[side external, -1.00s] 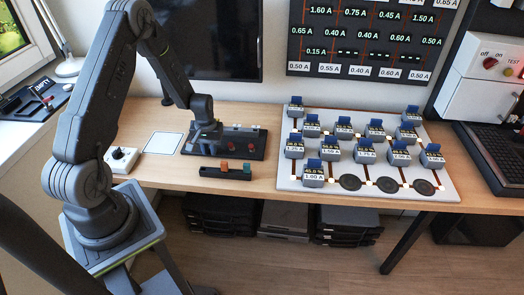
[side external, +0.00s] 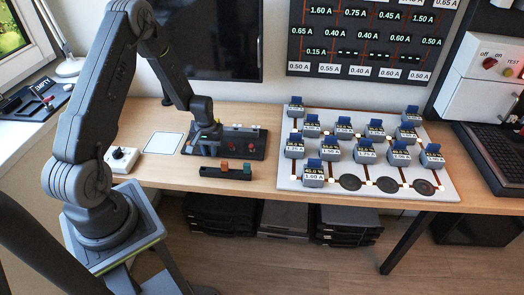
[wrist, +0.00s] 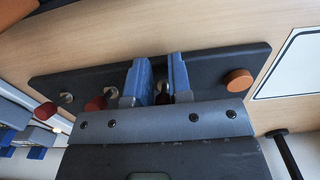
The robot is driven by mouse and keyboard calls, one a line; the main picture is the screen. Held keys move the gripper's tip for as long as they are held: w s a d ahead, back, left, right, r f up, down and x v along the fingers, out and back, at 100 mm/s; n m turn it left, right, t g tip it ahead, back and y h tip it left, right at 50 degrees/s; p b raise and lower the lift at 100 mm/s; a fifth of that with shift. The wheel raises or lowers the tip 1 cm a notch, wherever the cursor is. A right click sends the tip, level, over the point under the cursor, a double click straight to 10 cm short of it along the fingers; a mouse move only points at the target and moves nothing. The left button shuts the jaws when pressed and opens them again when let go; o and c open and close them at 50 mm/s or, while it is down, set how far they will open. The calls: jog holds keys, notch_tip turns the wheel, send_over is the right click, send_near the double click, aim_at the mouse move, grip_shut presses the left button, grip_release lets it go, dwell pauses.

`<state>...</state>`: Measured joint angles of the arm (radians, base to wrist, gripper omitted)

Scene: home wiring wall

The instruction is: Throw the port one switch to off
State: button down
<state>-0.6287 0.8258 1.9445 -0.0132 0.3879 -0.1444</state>
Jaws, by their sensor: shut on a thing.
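The black switch panel (side external: 258,151) lies on the desk in front of my arm. It also fills the middle of the wrist view (wrist: 215,67), with small metal levers and red-brown knobs along it. My gripper (side external: 208,150) is down at the left part of the panel in the side view. In the wrist view my gripper's blue fingers (wrist: 160,72) are shut on a switch lever (wrist: 161,97), mostly hidden between them. One orange-brown knob (wrist: 239,79) stands to the right of the fingers. I cannot read any port label or tell the lever's position.
A small black holder (side external: 224,173) with orange and green pieces sits just in front of the panel. A white box with a black knob (side external: 121,159) and a pale flat square (side external: 163,143) lie to the left. A white board (side external: 290,183) with several meter blocks is to the right.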

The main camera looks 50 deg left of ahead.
jog(key=shift+s+d+f, duration=0.2)
jog(key=shift+d+f, duration=0.05)
jog(key=shift+f, duration=0.35)
jog(key=shift+s+d+f, duration=0.2)
jog(key=shift+d+f, duration=0.05)
jog(key=shift+f, duration=0.35)
jog(key=c, duration=1.2)
grip_release()
jog(key=shift+o, duration=1.2)
notch_tip(320, 180, up, 10)
jog(key=a, duration=0.1)
jog(key=shift+w+r, duration=0.2)
jog(key=shift+w, duration=0.2)
